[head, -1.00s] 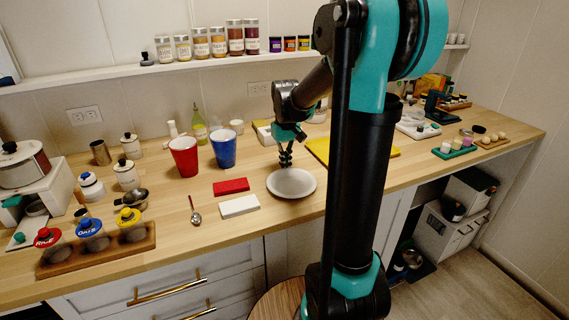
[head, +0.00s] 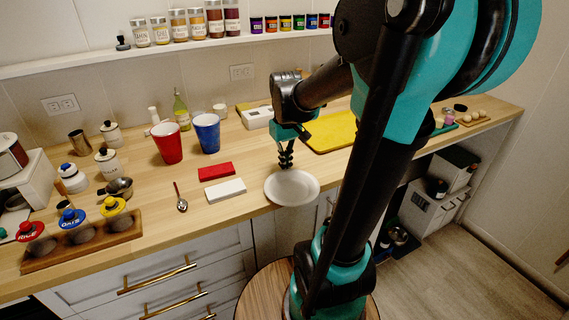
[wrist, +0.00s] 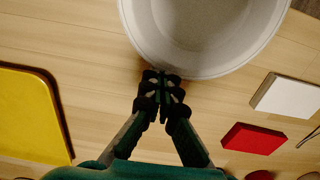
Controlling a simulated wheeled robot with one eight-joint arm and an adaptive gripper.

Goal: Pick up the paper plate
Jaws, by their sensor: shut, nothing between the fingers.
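The paper plate (head: 292,188) is white, round and shallow, and lies on the wooden counter near its front edge. In the wrist view the plate (wrist: 205,30) fills the top middle, cut off by the frame. My gripper (head: 286,166) is shut and empty, pointing down at the plate's back rim. In the wrist view my gripper's fingertips (wrist: 161,76) meet right at the plate's near rim. I cannot tell whether they touch it.
A white block (head: 226,190) and a red block (head: 216,171) lie left of the plate, with a spoon (head: 181,198) beyond. Red (head: 167,143) and blue (head: 207,133) cups stand behind. A yellow board (head: 331,131) lies back right. Bare counter surrounds the plate.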

